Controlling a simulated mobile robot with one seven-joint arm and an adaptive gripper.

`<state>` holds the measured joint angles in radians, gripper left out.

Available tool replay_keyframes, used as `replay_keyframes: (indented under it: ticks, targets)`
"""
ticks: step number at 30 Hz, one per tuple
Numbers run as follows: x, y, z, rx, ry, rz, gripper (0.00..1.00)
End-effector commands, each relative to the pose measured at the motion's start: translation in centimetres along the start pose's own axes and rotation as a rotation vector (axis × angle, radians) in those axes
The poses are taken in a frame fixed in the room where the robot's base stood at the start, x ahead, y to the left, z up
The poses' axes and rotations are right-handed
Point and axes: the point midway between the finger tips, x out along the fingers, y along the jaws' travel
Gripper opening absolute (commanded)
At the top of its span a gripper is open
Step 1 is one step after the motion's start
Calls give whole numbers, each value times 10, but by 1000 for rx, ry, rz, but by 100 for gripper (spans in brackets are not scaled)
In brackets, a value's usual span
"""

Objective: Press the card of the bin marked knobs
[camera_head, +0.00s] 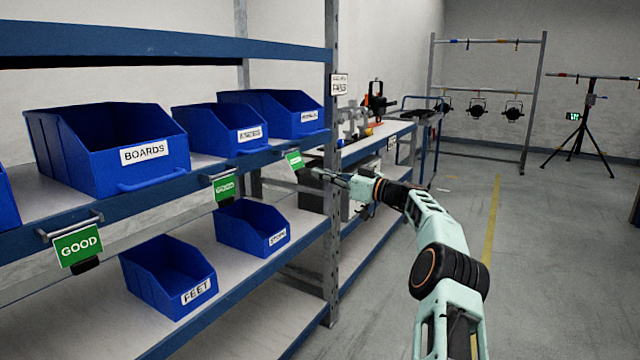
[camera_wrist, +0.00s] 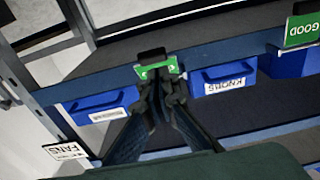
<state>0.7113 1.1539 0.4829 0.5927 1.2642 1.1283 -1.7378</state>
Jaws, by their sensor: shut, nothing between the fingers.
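In the wrist view a blue bin marked KNOBS (camera_wrist: 224,84) sits right of my shut, empty gripper (camera_wrist: 158,92). A green card (camera_wrist: 157,69) on a dark bracket is just beyond my fingertips, between the KNOBS bin and another blue bin (camera_wrist: 98,110). My fingers hide part of its face. Another green card, GOOD (camera_wrist: 302,30), is further right. In the head view my gripper (camera_head: 318,173) is just right of the far green card (camera_head: 294,160); I cannot tell whether they touch. A middle card (camera_head: 224,187) and a near GOOD card (camera_head: 78,245) hang along the same rail.
A metal post (camera_head: 331,200) with a FANS sign (camera_head: 339,84) stands by my gripper.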

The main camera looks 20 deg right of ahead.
Motion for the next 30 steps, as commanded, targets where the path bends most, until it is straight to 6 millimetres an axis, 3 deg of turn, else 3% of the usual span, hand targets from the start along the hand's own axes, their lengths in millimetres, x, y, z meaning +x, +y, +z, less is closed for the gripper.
replay_keyframes:
  ticks: [1,3,12,18,30]
  targets:
    - [-5,1,20,12,-4,1,0]
    - [-10,1,35,12,-3,1,0]
    - [-24,0,85,7,-2,1,0]
    - [-26,0,96,4,-2,0,0]
    - [-26,0,96,4,-2,0,0]
